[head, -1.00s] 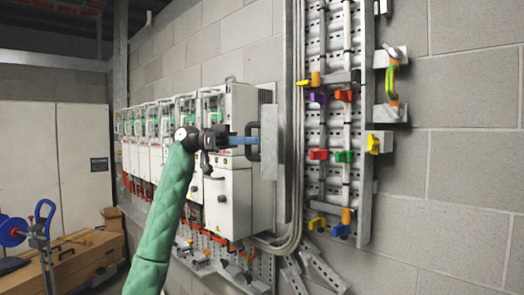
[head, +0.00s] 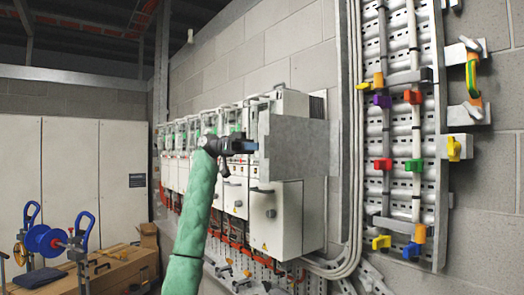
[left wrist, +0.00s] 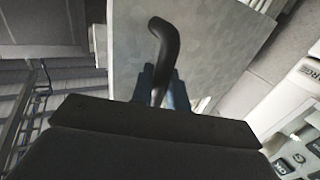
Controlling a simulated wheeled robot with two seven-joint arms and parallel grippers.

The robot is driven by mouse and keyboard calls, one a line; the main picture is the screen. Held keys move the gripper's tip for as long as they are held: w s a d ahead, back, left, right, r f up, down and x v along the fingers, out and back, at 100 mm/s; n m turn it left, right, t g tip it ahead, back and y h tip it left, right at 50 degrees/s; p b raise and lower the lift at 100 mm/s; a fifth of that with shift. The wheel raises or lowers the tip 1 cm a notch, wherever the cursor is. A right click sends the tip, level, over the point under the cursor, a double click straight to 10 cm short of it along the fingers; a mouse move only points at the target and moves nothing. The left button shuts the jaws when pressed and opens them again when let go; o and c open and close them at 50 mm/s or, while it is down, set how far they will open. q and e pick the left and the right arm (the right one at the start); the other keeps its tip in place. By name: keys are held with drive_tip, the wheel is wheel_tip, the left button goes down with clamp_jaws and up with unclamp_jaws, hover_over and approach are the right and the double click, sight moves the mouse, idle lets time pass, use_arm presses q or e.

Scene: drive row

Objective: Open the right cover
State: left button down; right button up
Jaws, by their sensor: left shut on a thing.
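The right cover (head: 292,150) is a flat grey metal plate at the right-hand drive cabinet (head: 292,104). Its broad face shows in the head view, standing out in front of the cabinet. My left gripper (head: 250,146) is at the cover's left edge. In the left wrist view its blue fingers (left wrist: 164,88) are shut on a black curved handle (left wrist: 166,40), with the grey plate (left wrist: 215,45) behind it. In the head view the grip on the handle is hidden. My right gripper is not in view.
A row of similar white cabinets (head: 190,140) runs back along the block wall. To the right is a perforated rail panel (head: 400,140) with coloured clamps. A blue cable reel (head: 45,240) and a brown box (head: 115,265) stand at lower left.

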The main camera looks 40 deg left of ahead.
use_arm(q)
drive_tip(key=shift+w+a, duration=0.15)
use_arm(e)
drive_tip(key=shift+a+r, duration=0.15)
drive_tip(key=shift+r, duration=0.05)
use_arm(q)
drive_tip(key=c, duration=1.4)
unclamp_jaws()
drive_tip(key=shift+w, duration=0.1)
drive_tip(key=shift+c, duration=0.2)
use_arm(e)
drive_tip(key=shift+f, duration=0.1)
